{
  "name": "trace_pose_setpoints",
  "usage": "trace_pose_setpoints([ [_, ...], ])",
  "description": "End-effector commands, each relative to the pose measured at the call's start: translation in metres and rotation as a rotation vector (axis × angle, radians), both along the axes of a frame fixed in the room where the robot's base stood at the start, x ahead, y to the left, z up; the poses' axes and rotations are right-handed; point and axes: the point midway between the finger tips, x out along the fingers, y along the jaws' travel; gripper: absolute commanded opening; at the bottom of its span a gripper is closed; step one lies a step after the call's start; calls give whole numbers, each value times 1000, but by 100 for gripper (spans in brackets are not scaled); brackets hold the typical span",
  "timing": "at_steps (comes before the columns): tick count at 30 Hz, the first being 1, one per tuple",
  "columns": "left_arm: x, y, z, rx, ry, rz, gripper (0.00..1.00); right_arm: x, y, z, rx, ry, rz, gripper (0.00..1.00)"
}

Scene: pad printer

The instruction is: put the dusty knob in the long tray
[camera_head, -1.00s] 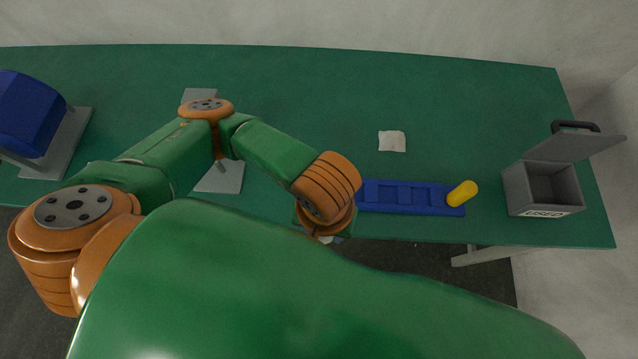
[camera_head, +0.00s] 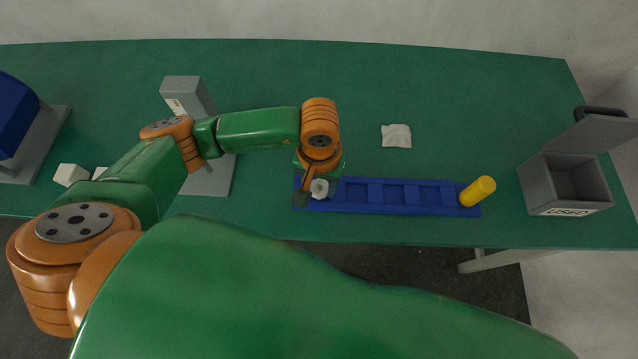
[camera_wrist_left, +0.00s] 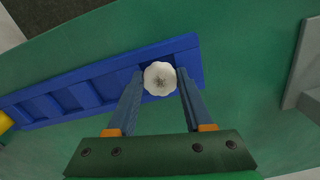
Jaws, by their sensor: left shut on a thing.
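My left gripper (camera_head: 318,194) is shut on a whitish, scalloped knob (camera_head: 320,187) with grey dusty specks on its top. The knob also shows between the two fingertips in the left wrist view (camera_wrist_left: 159,78). The long tray (camera_head: 405,207) is blue with several compartments in a row. The gripper holds the knob over the tray's left end; whether the knob touches the tray floor I cannot tell. In the left wrist view the tray (camera_wrist_left: 115,66) runs from the knob down to the left. My right gripper is not in view.
A yellow cylinder (camera_head: 477,191) leans at the tray's right end. A white cloth (camera_head: 396,136) lies behind the tray. An open grey bin marked USED (camera_head: 564,210) stands at right. White blocks (camera_head: 70,175), a grey stand (camera_head: 190,92) and a blue machine (camera_head: 15,120) are at left.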

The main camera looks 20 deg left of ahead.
Motion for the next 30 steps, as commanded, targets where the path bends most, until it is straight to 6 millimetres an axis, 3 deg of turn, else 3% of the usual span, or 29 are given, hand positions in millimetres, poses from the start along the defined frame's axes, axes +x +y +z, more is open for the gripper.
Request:
trace_pose_setpoints([
  [19,-3,0,-17,1,14,4,0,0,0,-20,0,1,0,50],
  [20,-4,0,-17,1,14,4,57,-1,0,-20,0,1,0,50],
  [22,-3,0,-18,1,14,5,76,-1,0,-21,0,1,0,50],
  [23,-3,0,-18,0,14,5,81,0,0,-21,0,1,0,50],
  [26,-3,0,-16,0,14,5,81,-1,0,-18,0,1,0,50],
  [30,-4,-1,2,-1,15,4,81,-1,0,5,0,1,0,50],
])
